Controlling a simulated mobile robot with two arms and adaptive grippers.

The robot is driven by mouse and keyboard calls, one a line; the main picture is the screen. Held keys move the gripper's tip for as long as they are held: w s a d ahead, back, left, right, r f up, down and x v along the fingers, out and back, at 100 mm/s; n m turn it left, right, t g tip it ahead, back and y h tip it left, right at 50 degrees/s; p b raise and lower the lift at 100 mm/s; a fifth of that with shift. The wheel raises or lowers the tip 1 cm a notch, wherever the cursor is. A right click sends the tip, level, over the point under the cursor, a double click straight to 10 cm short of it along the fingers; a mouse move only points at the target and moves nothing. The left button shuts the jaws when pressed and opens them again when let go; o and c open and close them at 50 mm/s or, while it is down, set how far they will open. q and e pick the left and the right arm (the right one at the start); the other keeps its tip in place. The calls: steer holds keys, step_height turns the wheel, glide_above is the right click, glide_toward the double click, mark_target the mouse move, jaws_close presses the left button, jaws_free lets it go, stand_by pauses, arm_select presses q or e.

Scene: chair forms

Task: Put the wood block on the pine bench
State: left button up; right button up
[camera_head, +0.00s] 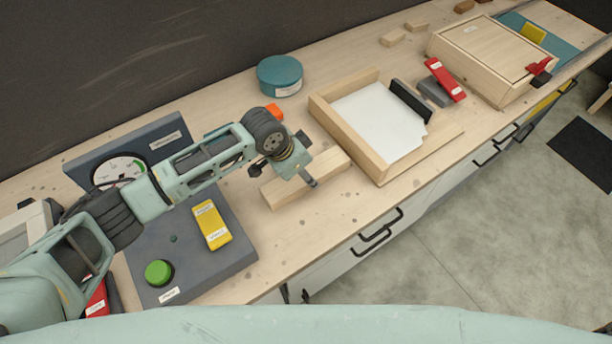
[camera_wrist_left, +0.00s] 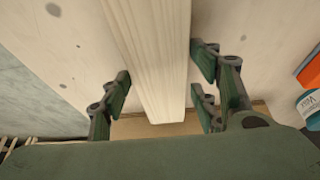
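The wood block (camera_head: 289,188) is a long pale bar lying on the pale pine bench (camera_head: 345,214), just left of a wooden tray. My left gripper (camera_head: 285,172) is over the block and hides part of its middle. In the left wrist view the block (camera_wrist_left: 155,45) runs between the spread fingers of the gripper (camera_wrist_left: 160,85). The fingers are open on either side of its long edges, and no firm contact shows. My right gripper is in neither view.
The tray (camera_head: 330,118) holds a white sheet close to the block's right end. A teal tin (camera_head: 280,76) and an orange item (camera_head: 272,112) lie behind. A dark panel with a yellow block (camera_head: 211,225) and green knob (camera_head: 158,272) is on the left.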

arm_select(q)
steer(key=c, duration=0.9)
steer(key=shift+c, duration=0.7)
steer(key=shift+r, duration=0.1)
